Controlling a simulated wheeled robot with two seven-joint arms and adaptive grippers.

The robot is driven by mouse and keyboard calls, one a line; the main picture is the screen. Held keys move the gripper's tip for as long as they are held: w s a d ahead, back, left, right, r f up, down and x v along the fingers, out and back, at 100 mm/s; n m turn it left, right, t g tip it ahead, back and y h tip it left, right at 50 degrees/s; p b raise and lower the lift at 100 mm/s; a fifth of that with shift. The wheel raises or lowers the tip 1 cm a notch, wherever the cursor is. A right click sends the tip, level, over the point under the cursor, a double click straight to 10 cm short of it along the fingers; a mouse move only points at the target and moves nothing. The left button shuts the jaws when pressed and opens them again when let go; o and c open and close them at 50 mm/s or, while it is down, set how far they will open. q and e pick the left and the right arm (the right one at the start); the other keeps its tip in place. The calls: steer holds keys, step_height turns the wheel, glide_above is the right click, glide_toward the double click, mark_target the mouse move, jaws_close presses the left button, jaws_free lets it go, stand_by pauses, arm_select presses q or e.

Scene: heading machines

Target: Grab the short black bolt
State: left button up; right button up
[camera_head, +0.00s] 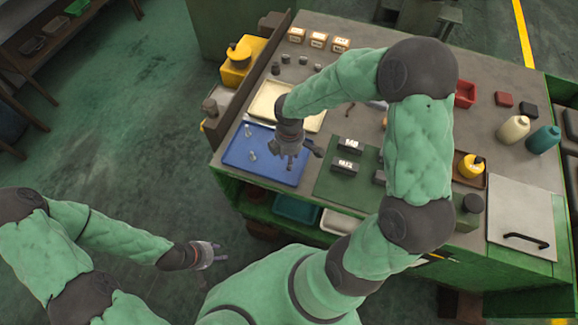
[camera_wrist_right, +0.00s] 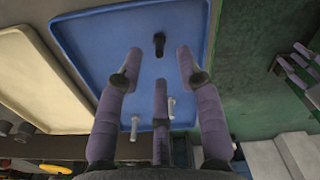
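A short black bolt (camera_wrist_right: 159,43) stands out against the blue tray (camera_wrist_right: 100,35) in the right wrist view, ahead of and between my fingertips. My right gripper (camera_wrist_right: 158,70) is open, its purple-grey fingers spread and empty, with the bolt apart from them. In the head view my right gripper (camera_head: 291,158) hangs over the right part of the blue tray (camera_head: 235,158); I cannot make out the black bolt there. Silver bolts (camera_head: 248,130) lie in the tray's left part. My left gripper (camera_head: 208,256) is open and empty, low in front of the bench.
A cream tray (camera_head: 266,102) adjoins the blue tray's far side. A green mat (camera_head: 330,185) with dark labelled blocks (camera_head: 346,166) lies right of my right gripper. A dark upright panel (camera_head: 248,75) edges the bench on the left. Bottles (camera_head: 513,129) stand far right.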

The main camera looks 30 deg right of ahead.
step_height(320, 180, down, 4)
steer(key=shift+w+f+b, duration=0.1)
steer(key=shift+w+b, duration=0.05)
steer(key=shift+b, duration=0.2)
jaws_close()
